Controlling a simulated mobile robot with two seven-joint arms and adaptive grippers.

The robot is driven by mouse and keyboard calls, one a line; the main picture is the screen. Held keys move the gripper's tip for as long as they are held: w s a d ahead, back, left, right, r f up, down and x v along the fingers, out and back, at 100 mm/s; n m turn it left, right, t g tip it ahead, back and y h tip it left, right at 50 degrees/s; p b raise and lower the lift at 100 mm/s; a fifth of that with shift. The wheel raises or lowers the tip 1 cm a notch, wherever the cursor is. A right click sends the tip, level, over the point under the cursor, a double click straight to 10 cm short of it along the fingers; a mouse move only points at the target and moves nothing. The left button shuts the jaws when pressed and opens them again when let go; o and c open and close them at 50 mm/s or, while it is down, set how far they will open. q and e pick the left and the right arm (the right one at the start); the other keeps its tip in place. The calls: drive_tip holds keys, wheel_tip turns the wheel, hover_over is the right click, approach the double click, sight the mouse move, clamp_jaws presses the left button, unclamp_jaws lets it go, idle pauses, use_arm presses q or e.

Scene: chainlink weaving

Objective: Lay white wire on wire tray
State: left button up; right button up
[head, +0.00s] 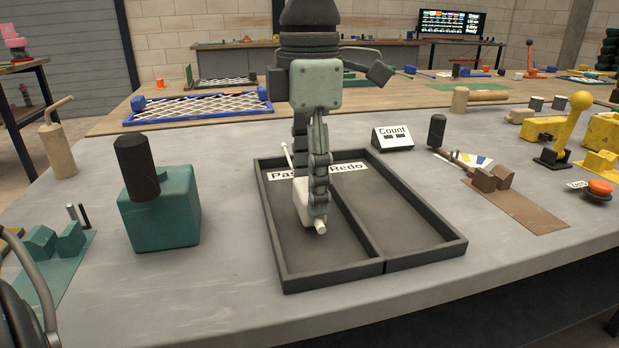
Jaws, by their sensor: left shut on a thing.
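My left gripper (319,205) is in the middle of the head view, over the left compartment of a dark two-part tray (277,235). It is shut on a white piece, seemingly the white wire (321,228). A rounded white end pokes out between the fingertips. More white shows to the left of the fingers, and a thin white tip stands further up. My gripper hides the rest. I cannot tell whether the white piece touches the tray floor. The tray's labels read "Redo" and, partly hidden, "Pass". My right gripper is not in view.
A green block with a black knob (160,215) stands left of the tray. A "Count" box (392,138) stands behind it. A brown fixture (515,200), yellow lever (566,130) and orange button (599,187) are right. The right compartment (400,225) looks empty.

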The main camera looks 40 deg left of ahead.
use_arm(q)
drive_tip(key=shift+f, duration=0.25)
drive_tip(key=o, duration=1.3)
drive_tip(key=shift+r, duration=0.1)
wheel_tip(320, 180, up, 12)
